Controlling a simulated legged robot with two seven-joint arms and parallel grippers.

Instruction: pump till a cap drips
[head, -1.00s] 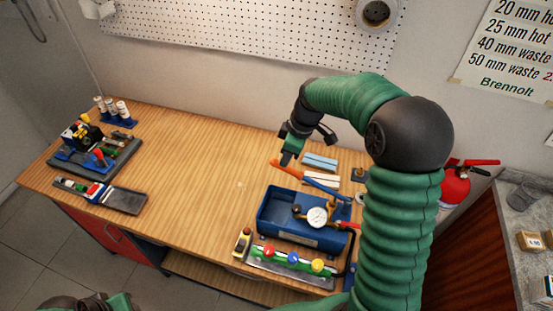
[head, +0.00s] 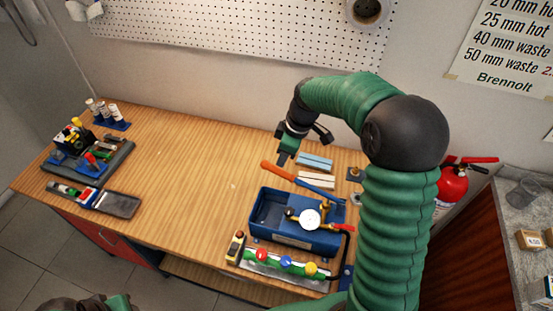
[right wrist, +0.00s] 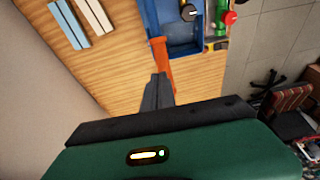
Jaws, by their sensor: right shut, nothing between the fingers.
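A blue test pump (head: 262,226) stands near the bench's front right, with a round white gauge (head: 309,219) and a lever ending in an orange handle (head: 279,171). In front of it lies a green pipe piece (head: 268,262) with a red, a blue and a yellow cap (head: 310,269). No drip can be made out at this size. My right gripper (head: 282,161) is shut and empty, its fingertips pointing down at the orange handle. In the right wrist view the fingertips (right wrist: 157,86) overlap the handle's end (right wrist: 160,52); contact cannot be told. My left gripper is out of view.
Pale and blue bars (head: 315,162) lie behind the pump. A tool tray (head: 112,160) and a tray with a pipe (head: 120,205) sit on the left. The bench middle (head: 190,180) is clear. A red extinguisher (head: 452,185) is at right.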

